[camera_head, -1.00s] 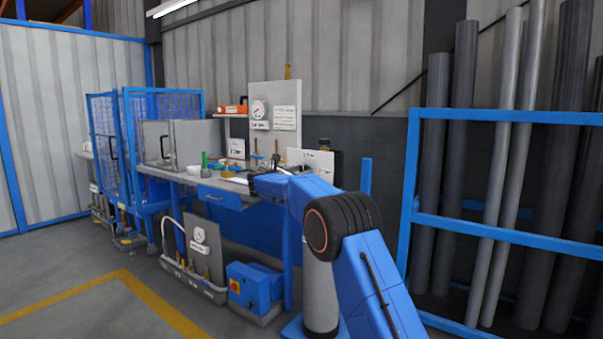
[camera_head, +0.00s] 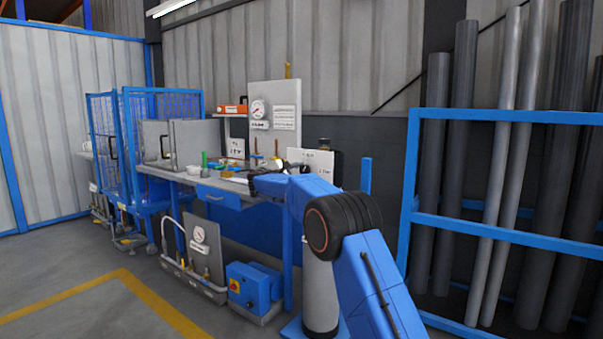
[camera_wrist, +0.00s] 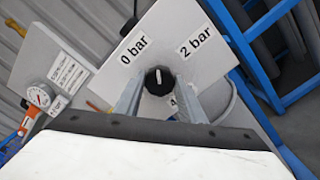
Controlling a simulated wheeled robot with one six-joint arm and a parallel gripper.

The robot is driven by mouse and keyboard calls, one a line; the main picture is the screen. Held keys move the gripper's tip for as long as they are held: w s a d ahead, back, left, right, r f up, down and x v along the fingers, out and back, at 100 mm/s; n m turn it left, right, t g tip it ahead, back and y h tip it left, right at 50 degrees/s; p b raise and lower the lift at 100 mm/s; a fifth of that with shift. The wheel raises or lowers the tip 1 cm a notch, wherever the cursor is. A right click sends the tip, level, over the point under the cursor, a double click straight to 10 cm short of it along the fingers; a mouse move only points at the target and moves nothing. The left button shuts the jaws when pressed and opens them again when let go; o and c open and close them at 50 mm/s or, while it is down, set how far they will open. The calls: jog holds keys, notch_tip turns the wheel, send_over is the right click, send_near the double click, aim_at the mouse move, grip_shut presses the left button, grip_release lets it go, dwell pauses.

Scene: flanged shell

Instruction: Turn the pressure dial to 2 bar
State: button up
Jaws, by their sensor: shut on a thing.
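The pressure dial (camera_wrist: 160,80) is a round black knob with a short white mark, on a pale panel (camera_wrist: 160,30). In the wrist view the mark points about straight up, between the "0 bar" label (camera_wrist: 133,49) and the "2 bar" label (camera_wrist: 196,42). A third label (camera_wrist: 173,101), showing a "4", is partly hidden by a finger. My gripper (camera_wrist: 160,92) has one finger on each side of the knob and is shut on it. In the head view the dial itself cannot be made out.
A round gauge (camera_wrist: 39,96) on another board stands to the left; it shows above the bench in the head view (camera_head: 258,109). The workbench (camera_head: 185,177) holds small items. A blue rack with grey pipes (camera_head: 500,116) stands at the right. The floor at front left is clear.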

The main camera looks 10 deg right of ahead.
jog(key=m, duration=0.5)
jog(key=shift+f+m, duration=0.15)
jog(key=shift+m, duration=0.15)
jog(key=shift+f+m, duration=0.1)
jog(key=shift+m, duration=2.1)
jog(key=o, duration=1)
jog(key=shift+o, duration=0.2)
jog(key=shift+s, duration=0.15)
jog(key=v, duration=1.7)
jog(key=shift+a, duration=0.15)
